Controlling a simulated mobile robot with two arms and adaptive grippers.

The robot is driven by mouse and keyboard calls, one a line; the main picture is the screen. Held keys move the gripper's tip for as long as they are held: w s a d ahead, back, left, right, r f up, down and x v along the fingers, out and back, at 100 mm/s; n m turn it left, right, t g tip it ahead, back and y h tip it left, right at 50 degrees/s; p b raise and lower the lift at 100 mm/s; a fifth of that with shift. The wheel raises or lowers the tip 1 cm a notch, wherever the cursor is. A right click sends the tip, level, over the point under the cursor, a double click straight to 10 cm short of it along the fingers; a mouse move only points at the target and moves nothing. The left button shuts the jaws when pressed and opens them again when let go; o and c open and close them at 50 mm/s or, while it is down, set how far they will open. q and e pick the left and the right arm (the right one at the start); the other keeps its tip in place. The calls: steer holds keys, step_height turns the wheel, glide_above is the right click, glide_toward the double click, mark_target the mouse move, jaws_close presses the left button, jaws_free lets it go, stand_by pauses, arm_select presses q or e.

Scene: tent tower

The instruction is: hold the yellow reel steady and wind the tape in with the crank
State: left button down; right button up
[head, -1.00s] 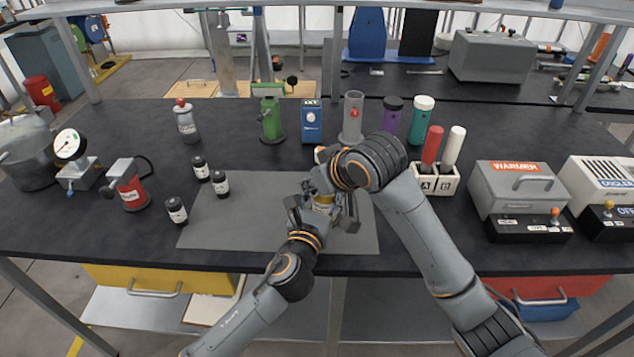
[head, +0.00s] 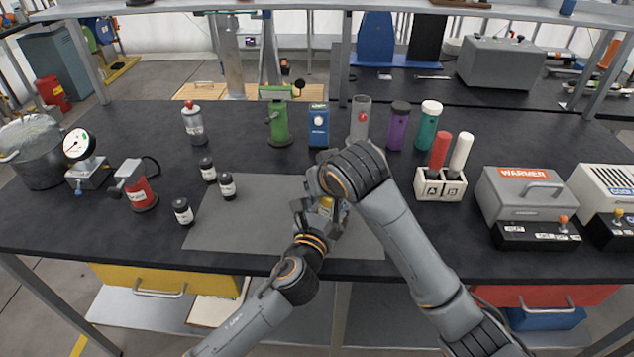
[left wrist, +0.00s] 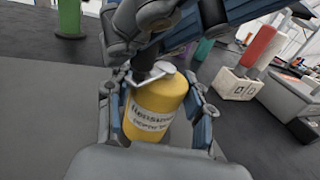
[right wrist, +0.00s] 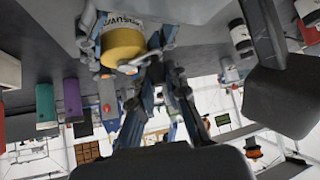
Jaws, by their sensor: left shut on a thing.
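The yellow reel (head: 326,206) stands on the grey mat (head: 240,215), mostly hidden by my grippers in the head view. The left wrist view shows its yellow body with a printed white label (left wrist: 155,110). My left gripper (left wrist: 160,125) is shut around its sides. A pale metal crank (left wrist: 155,73) with a dark upright handle sits on top. My right gripper (right wrist: 152,75) is at the crank, with its fingers close around the handle; whether they grip it is hidden. The tape cannot be made out.
Several dark jars (head: 183,211) stand at the mat's left side. A red pump-like can (head: 140,193) and a gauge (head: 79,147) are farther left. A white block with red and white handles (head: 440,186) and the warmer (head: 525,190) are at right.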

steer(key=shift+o, duration=0.4)
steer(key=shift+s+r, duration=0.15)
steer(key=shift+r, duration=0.05)
steer(key=v, duration=1.1)
steer(key=shift+s, duration=0.2)
steer(key=shift+d+r, duration=0.1)
steer(key=shift+d, duration=0.05)
